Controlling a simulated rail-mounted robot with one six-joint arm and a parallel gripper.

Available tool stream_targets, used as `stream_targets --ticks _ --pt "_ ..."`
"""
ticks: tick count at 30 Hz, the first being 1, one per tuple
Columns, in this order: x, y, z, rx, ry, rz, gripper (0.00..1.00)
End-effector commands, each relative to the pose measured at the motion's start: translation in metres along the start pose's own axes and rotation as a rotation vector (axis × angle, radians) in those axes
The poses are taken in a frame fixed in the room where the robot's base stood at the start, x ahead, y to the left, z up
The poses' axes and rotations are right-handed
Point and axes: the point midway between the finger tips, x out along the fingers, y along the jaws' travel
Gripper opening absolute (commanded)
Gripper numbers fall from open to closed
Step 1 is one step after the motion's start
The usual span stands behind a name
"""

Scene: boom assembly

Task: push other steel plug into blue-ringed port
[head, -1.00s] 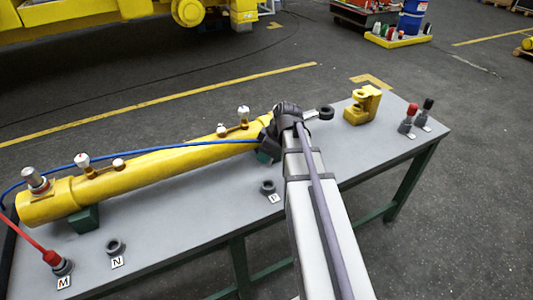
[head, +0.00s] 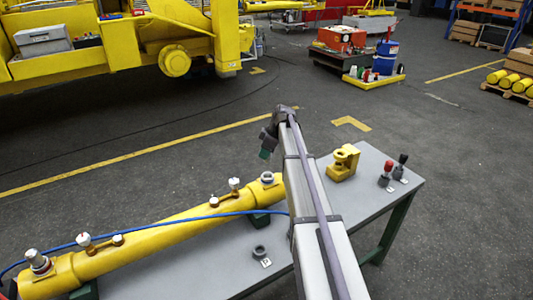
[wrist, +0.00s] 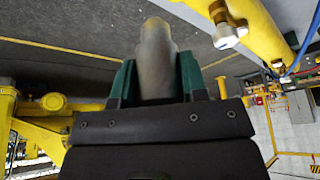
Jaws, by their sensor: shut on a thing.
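My gripper (head: 266,148) is raised above the right end of the yellow cylinder (head: 150,225). In the wrist view its green fingers (wrist: 157,85) are shut around a grey steel plug (wrist: 155,55), whose narrower end points away from the gripper. The plug cannot be made out in the head view. A grey ring-shaped port (head: 267,177) on top of the cylinder's right end is uncovered. Another steel plug (head: 38,261) stands upright at the cylinder's left end. I cannot make out a blue ring on either port.
A blue hose (head: 180,222) runs along the cylinder, past white-capped fittings (head: 234,184). A grey ring-shaped holder (head: 259,251), a yellow clamp-shaped block (head: 343,162) and red- and black-topped plugs (head: 386,174) stand on the grey table (head: 375,205).

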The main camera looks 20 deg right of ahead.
Motion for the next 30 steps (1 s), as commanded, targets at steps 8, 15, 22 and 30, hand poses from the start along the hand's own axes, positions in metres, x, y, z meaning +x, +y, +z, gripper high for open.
stream_targets --ticks 8,15,22,30 --pt "0.030 0.000 0.013 0.000 0.000 0.000 0.07" --pt "0.057 0.000 0.024 0.000 0.000 0.000 0.07" --pt "0.079 0.000 0.033 0.000 0.000 0.000 0.07" --pt "0.083 0.000 0.035 0.000 0.000 0.000 0.07"
